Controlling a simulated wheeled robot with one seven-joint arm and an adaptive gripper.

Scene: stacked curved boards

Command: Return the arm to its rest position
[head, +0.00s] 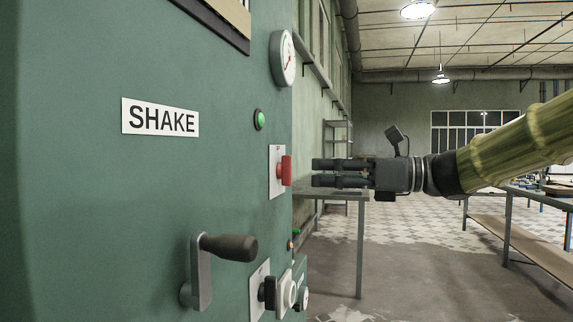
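My gripper (314,173) points left toward the teal machine (90,220), held level by my yellow-green arm reaching in from the right. Its fingers lie close together, with nothing between them. The fingertips are just to the right of the red push button (286,170) in the picture, at about the same height. A small gap shows between the fingertips and the button.
The machine has a SHAKE label (160,117), a gauge (284,58), a green lamp (259,120), a crank handle (228,248) and several lower controls. A grey table (345,193) stands behind my gripper. A workbench (545,250) stands at right. Open floor (420,270) lies between.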

